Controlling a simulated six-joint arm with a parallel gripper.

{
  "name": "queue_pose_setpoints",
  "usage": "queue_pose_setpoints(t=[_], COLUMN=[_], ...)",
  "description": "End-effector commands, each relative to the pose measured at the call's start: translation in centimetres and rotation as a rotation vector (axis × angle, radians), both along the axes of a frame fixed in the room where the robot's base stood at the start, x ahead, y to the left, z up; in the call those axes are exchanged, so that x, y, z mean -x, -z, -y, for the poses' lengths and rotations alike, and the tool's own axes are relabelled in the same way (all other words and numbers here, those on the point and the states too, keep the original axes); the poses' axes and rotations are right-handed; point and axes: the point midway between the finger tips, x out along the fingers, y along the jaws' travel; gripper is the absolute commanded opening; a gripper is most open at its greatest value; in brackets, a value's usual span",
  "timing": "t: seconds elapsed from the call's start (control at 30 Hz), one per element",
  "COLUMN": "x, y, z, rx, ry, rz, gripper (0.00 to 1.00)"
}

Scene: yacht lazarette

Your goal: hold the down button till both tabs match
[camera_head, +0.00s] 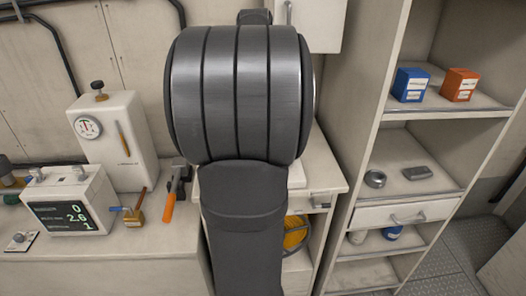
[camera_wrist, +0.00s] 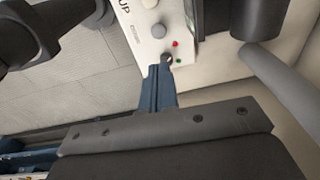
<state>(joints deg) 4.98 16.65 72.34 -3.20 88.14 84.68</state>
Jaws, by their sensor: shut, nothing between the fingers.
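In the wrist view, a pale control panel (camera_wrist: 136,22) marked "UP" at its upper left carries a grey round button (camera_wrist: 159,31). A small red light (camera_wrist: 176,43) and a small green light (camera_wrist: 178,61) sit beside it. My gripper (camera_wrist: 163,75) shows as blue fingers, shut and empty, reaching up to the panel's lower end. A dark round part (camera_wrist: 167,59) shows at the fingertips; I cannot tell whether they touch it. No label reading "down" and no tabs can be made out. In the head view my arm hides the gripper and panel.
In the head view, a display box (camera_head: 68,203) and a white gauge box (camera_head: 113,140) stand on the left bench. An orange-handled tool (camera_head: 170,205) lies near my arm. Shelves (camera_head: 420,180) on the right hold blue and orange boxes.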

Motion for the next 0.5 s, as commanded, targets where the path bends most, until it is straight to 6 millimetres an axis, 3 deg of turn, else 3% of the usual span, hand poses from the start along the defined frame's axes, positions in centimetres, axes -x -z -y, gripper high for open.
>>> queue_pose_setpoints(t=[0.5], x=[0.08], y=[-0.04], z=[-0.26], rx=[0.001], ry=[0.006], rz=[-0.016], gripper=[0.00])
